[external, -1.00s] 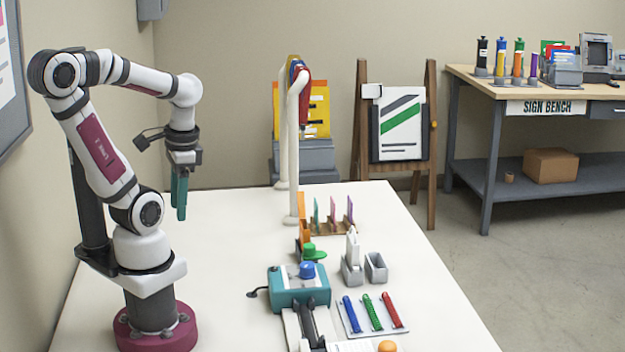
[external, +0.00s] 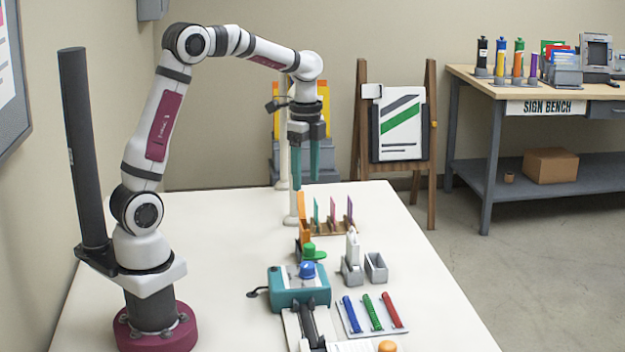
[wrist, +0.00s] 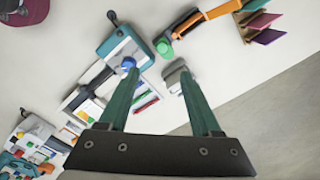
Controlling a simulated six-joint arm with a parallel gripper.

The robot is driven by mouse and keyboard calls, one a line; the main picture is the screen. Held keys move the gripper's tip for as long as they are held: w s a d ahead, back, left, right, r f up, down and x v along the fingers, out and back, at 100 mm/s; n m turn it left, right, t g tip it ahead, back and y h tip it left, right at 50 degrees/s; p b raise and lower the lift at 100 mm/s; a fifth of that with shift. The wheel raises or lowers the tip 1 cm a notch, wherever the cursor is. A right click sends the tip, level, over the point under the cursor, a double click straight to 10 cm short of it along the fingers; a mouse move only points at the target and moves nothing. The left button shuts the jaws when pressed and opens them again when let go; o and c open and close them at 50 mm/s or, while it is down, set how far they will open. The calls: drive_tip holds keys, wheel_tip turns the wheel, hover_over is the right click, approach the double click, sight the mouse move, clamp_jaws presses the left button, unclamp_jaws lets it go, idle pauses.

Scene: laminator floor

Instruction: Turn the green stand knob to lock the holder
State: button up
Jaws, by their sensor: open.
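The green stand knob (external: 309,249) sits at the front end of the orange stand (external: 302,225), in the middle of the white table. In the wrist view the knob (wrist: 163,47) shows as a small green round beside the orange stand arm (wrist: 188,25). My gripper (external: 306,182) has two teal fingers pointing down, apart, with nothing between them. It hangs above the table, higher in the picture than the knob and not touching it. In the wrist view my gripper's fingertips (wrist: 156,70) appear just below the knob. I cannot tell which part is the holder.
A teal machine with a blue knob (external: 290,289) stands in front of the stand. A rack of coloured cards (external: 332,228) is close behind, right. A grey box (external: 376,267) and several coloured pens (external: 372,313) lie to the right. The table's left side (external: 235,235) is clear.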

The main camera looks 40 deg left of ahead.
sight(309, 245)
drive_tip(key=f, duration=1.6)
drive_tip(key=shift+w+d, duration=0.2)
drive_tip(key=shift+w, duration=0.1)
drive_tip(key=shift+c, duration=0.2)
clamp_jaws()
